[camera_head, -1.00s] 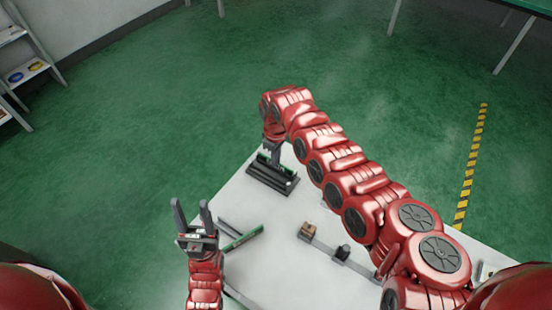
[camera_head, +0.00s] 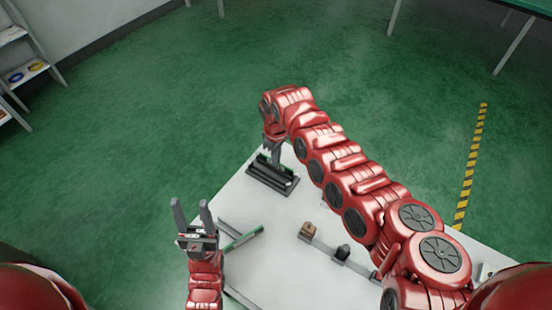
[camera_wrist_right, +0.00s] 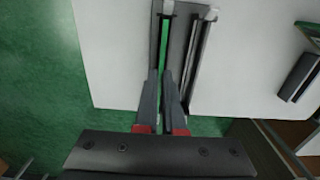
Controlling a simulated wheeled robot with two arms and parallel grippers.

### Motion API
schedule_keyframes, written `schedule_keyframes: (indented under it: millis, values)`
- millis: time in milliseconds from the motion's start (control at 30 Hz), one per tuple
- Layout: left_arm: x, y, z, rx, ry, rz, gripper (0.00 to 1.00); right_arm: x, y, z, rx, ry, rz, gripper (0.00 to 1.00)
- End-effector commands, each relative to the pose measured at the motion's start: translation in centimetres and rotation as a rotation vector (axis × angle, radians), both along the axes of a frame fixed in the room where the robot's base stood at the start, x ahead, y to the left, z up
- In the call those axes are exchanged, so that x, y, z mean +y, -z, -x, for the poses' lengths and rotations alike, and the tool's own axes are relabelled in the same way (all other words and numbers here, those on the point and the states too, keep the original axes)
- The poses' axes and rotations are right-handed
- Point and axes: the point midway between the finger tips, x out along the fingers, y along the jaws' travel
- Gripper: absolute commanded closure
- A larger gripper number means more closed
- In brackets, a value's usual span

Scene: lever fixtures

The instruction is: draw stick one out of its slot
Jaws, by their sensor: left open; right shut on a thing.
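The dark slotted fixture (camera_head: 268,181) stands at the far left corner of the white table. In the right wrist view it shows as a grey block (camera_wrist_right: 180,50) with two parallel slots and white end pieces. A green stick (camera_wrist_right: 163,52) lies in the left slot; no label shows which stick it is. My right gripper (camera_wrist_right: 161,75) is shut on this green stick; its fingers hide part of it. It also shows at the fixture in the head view (camera_head: 275,160). My left gripper (camera_head: 192,207) is open and empty, at the table's left side.
A dark fixture with a green strip (camera_head: 242,238) lies right of my left gripper. A grey rail with a brown block (camera_head: 308,229) and a black block (camera_head: 343,252) lies mid-table. My right arm covers much of the table's right side. White table surface between the fixtures is clear.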

Motion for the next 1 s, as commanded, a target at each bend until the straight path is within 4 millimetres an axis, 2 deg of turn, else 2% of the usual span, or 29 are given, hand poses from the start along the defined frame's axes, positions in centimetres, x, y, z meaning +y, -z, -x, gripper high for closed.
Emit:
schedule_keyframes:
  millis: [1000]
  values:
    - [0.00, -0.63, 0.00, 0.000, 0.000, 0.000, 0.50, 0.03, -0.91, 0.04, 0.001, 0.000, -0.001, 1.00]
